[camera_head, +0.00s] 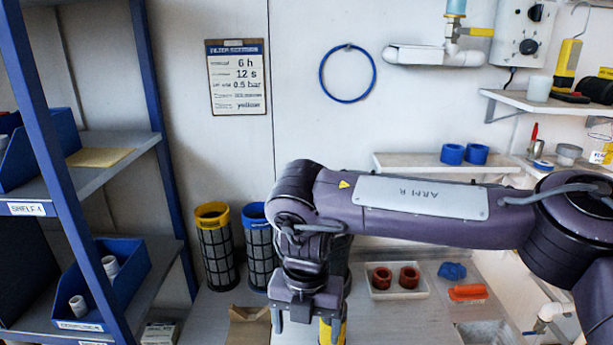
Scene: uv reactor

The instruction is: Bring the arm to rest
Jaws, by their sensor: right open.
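My right arm comes in from the right edge, a purple arm with a grey plate lettered "ARM R". It reaches across the view and bends down at the wrist. My right gripper (306,318) points down over the bench (220,315), near the bottom edge of the view. Its jaws are open, and I see nothing held between them. A yellow item (333,331) shows right beside the right finger; it is mostly hidden, and I cannot tell whether they touch. My left gripper is not in view.
A yellow-topped filter (217,250) and a blue-topped filter (259,245) stand left of the wrist. A white tray (398,293) with two red-brown rings, a blue cloth (452,271) and an orange brush (467,292) lie to the right. A blue-framed shelf (85,180) stands left.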

